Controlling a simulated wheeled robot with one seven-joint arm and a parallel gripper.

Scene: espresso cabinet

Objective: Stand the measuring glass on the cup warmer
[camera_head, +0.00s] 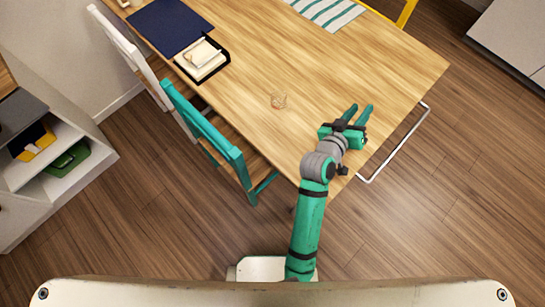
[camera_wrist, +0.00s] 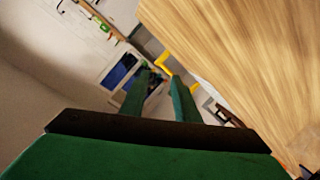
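The fingers also show in the wrist view (camera_wrist: 158,95), pointing past the table's edge; the glass is not in that view. I cannot make out a cup warmer in either view.
A black tray with a cream stack (camera_head: 203,58), a dark blue mat (camera_head: 170,26) and a striped cloth (camera_head: 328,10) lie on the table. A teal chair (camera_head: 205,130) and a white chair (camera_head: 130,50) stand at its left edge. An open shelf (camera_head: 50,165) is at far left.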

